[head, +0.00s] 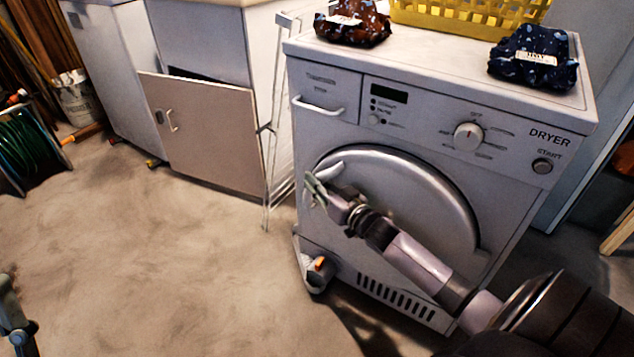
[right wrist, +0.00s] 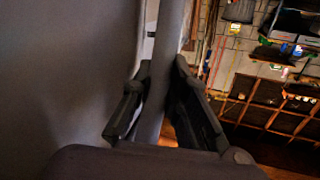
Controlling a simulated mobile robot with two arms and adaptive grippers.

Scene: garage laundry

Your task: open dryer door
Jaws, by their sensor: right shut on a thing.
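The white dryer (head: 515,205) stands at centre right, with a round grey door (head: 430,185) in its front. The door looks flush or nearly flush with the front; I cannot tell whether it is slightly ajar. My right gripper (head: 317,190) is at the door's left edge, shut on the door handle (head: 330,171). In the right wrist view, the fingers (right wrist: 157,110) lie on both sides of the grey handle bar (right wrist: 172,50). Part of what appears to be my left gripper (head: 14,325) shows at the lower left edge, and its jaws are unclear.
A cabinet door (head: 205,135) stands open to the left, beside a thin metal rack (head: 270,150).

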